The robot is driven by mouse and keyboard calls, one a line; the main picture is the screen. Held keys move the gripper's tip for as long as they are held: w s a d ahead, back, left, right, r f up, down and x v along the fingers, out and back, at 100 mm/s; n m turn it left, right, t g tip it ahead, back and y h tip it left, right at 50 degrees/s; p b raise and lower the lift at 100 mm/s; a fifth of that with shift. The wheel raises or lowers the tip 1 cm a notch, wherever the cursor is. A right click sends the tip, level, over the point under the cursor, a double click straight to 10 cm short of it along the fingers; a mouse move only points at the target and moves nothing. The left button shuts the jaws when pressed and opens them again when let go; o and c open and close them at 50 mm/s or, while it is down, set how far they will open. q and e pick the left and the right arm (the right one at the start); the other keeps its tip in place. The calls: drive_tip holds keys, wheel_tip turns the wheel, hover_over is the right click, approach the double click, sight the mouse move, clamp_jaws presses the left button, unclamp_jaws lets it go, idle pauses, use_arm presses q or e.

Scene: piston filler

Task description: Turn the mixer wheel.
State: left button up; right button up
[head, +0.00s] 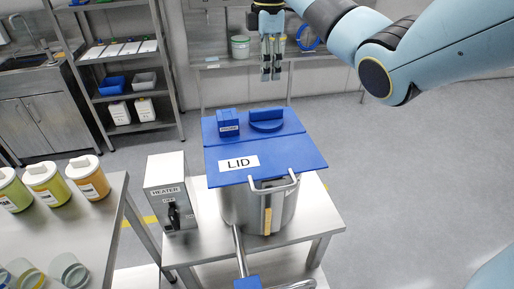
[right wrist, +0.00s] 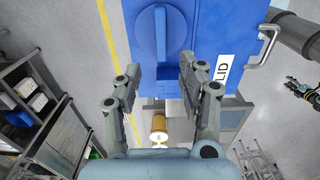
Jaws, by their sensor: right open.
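The blue round wheel (head: 266,120) with a raised bar across it sits on the back part of the blue lid (head: 285,158) of the steel pot. It also shows large at the top of the right wrist view (right wrist: 161,38). My right gripper (head: 271,76) points down above and behind the lid in the head view. Its two fingers (right wrist: 161,75) are open and empty, apart from the wheel, with their tips just below the wheel in the right wrist view. My left gripper does not show in the head view.
A blue block (head: 228,123) stands left of the wheel. The pot's steel handle (head: 273,185) juts out in front. A heater box (head: 170,192) stands left of the pot. A shelf (head: 122,58) is at back left. A small dark jointed shape (right wrist: 303,90) is unclear.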

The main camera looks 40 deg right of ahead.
drive_tip(key=o, duration=0.4)
drive_tip(key=shift+m, duration=0.4)
drive_tip(key=shift+o, duration=1.4)
drive_tip(key=shift+w+r+m, duration=0.1)
drive_tip(key=shift+w+m, duration=0.1)
drive_tip(key=shift+m, duration=0.6)
drive_tip(key=o, duration=0.4)
drive_tip(key=m, duration=0.1)
drive_tip(key=w+r+m+t, duration=0.1)
drive_tip(key=m, duration=0.1)
drive_tip(key=r+m, duration=0.1)
drive_tip(key=shift+w+m+t+h, duration=0.25)
drive_tip(key=shift+m+t+h, duration=0.05)
drive_tip(key=shift+m, duration=0.1)
drive_tip(key=shift+o, duration=0.8)
drive_tip(key=m, duration=0.2)
drive_tip(key=shift+w+a+r+m+t, duration=0.1)
drive_tip(key=shift+a+r+m+t, duration=0.1)
drive_tip(key=shift+m+t, duration=0.2)
drive_tip(key=m+t+h+b, duration=0.1)
drive_tip(key=m+t+h, duration=0.1)
drive_tip(key=m, duration=0.6)
approach(267, 110)
drive_tip(key=shift+g, duration=0.3)
drive_tip(key=x, duration=0.5)
drive_tip(key=p+x, duration=0.1)
drive_tip(key=x, duration=0.4)
drive_tip(key=shift+w, duration=0.25)
drive_tip(key=shift+c, duration=0.4)
